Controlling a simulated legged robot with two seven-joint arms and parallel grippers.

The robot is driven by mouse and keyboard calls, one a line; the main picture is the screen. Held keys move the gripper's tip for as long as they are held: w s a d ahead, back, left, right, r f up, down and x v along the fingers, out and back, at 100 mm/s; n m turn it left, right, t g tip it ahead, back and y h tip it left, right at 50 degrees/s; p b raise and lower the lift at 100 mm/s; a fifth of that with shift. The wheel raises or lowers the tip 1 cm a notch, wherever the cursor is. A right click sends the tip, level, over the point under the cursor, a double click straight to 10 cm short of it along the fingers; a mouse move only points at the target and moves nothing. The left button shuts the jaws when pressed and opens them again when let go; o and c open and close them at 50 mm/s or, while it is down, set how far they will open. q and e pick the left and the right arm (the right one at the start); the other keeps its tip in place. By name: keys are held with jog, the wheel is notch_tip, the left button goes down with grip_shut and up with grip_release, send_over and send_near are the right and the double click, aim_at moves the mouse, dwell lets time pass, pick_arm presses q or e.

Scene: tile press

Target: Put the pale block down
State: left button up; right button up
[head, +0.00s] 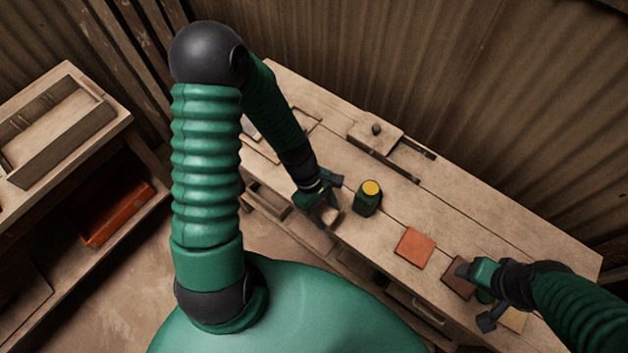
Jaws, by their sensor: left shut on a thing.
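The pale block (332,216) is a small tan piece at the fingers of my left gripper (325,212), near the front edge of the wooden bench (460,228). The gripper is shut on it and hides much of it. I cannot tell whether the block touches the bench. My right gripper (474,296) is at the right end of the bench, its fingers spread apart, above a dark brown tile (457,281) and beside a pale tan tile (514,319).
A dark green container with a yellow top (369,197) stands just right of my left gripper. An orange-red tile (415,247) lies further right. A wooden fixture with a knob (376,134) is at the back. A shelf unit (60,125) holds a red box (118,211).

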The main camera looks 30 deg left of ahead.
pick_arm(q)
jog(key=w+a, duration=0.3)
jog(key=w+a+p, duration=0.1)
jog(key=w+a, duration=0.1)
jog(key=a, duration=0.1)
jog(key=w+a+f, duration=0.1)
jog(key=w+a, duration=0.2)
jog(key=shift+w+a+f+p, duration=0.1)
jog(key=shift+w+a+p, duration=0.2)
jog(key=shift+a+p, duration=0.1)
jog(key=shift+w+a+f, duration=0.15)
jog(key=shift+w, duration=0.05)
notch_tip(320, 180, down, 2)
jog(key=shift+f+p, duration=0.25)
jog(key=shift+p, duration=0.1)
jog(key=shift+f, duration=0.35)
jog(key=o, duration=1.2)
jog(key=shift+a+f, duration=0.1)
jog(key=shift+a, duration=0.1)
jog(key=shift+o, duration=0.6)
jog(key=shift+d, duration=0.2)
pick_arm(e)
jog(key=r, duration=0.3)
jog(key=shift+w+a, duration=0.1)
jog(key=shift+a, duration=0.2)
jog(key=shift+d, duration=0.1)
